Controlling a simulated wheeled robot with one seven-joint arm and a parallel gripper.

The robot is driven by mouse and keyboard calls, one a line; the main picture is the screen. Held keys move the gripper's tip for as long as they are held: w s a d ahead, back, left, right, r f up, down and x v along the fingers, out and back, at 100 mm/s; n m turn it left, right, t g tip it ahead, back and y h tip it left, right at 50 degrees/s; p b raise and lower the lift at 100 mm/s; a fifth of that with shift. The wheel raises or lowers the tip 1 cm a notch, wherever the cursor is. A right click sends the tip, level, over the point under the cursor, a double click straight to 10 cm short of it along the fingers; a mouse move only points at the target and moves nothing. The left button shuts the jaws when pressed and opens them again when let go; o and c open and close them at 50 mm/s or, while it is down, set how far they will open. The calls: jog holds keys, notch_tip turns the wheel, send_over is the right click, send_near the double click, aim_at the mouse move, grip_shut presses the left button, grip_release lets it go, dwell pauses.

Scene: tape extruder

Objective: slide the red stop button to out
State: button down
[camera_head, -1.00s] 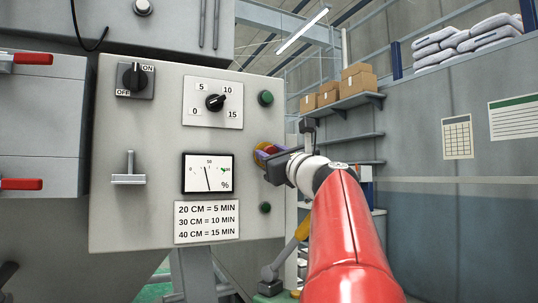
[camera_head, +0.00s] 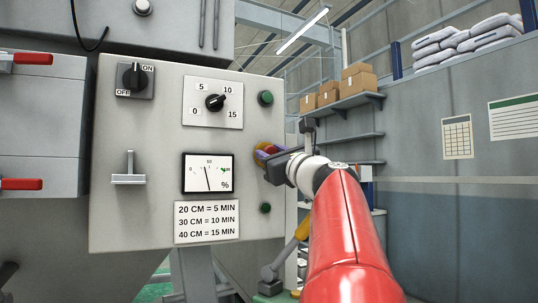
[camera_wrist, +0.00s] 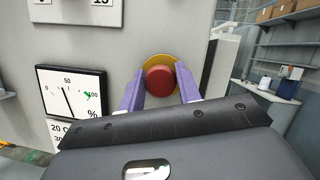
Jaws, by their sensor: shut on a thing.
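The red stop button (camera_wrist: 160,81) is a round red knob on a yellow round base (camera_wrist: 157,62), fixed to the right side of the grey panel's front. My gripper (camera_wrist: 160,92) has its two purple fingers on either side of the red knob, shut on it. In the head view my gripper (camera_head: 272,156) reaches the panel's right edge from the right and hides most of the button. Only a little yellow and red of the button (camera_head: 262,148) shows there.
The grey panel (camera_head: 140,215) also bears an on/off switch (camera_head: 134,77), a dial (camera_head: 215,102), a percent meter (camera_head: 208,173) and two green buttons, one above (camera_head: 265,98) and one below (camera_head: 265,208) the stop button. A shelf with boxes (camera_head: 358,82) stands behind at right.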

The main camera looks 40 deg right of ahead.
jog(key=shift+s+a, duration=0.1)
jog(key=shift+s, duration=0.25)
jog(key=c, duration=0.9)
grip_release()
jog(key=d+b+v, duration=0.1)
jog(key=b+v, duration=0.1)
jog(key=v, duration=0.5)
jog(key=shift+s+a+f, duration=0.15)
jog(key=shift+s+a, duration=0.2)
jog(key=shift+a, duration=0.2)
